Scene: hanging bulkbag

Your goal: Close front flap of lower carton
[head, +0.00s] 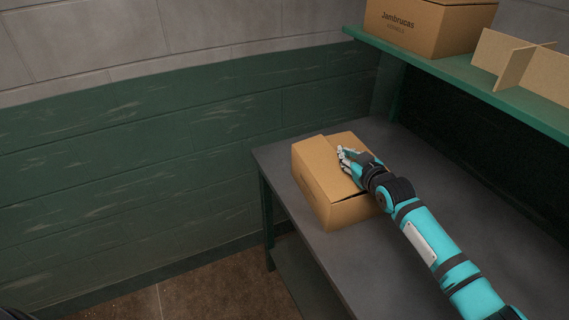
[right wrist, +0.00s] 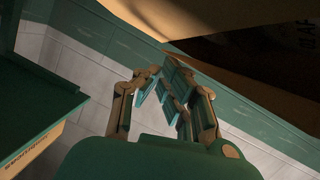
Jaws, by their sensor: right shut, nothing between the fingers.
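The lower carton (head: 318,172) is a brown cardboard box on the dark table. Its top flaps look mostly down, with a dark slit along the upper edge of its near side. My right gripper (head: 347,160) is shut and empty over the right part of the carton top. It hides part of the flaps, and I cannot tell whether it touches them. In the right wrist view, the right gripper's fingers (right wrist: 164,88) are close to a cardboard panel (right wrist: 210,18) with a dark gap beside it. My left gripper is not in view.
A green shelf (head: 470,78) runs above the table at the right. It holds an upper carton (head: 425,28) marked "Jambrucas" and a cardboard divider (head: 510,62). A green and grey block wall (head: 130,150) stands behind. The near tabletop (head: 375,265) is clear left of my arm.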

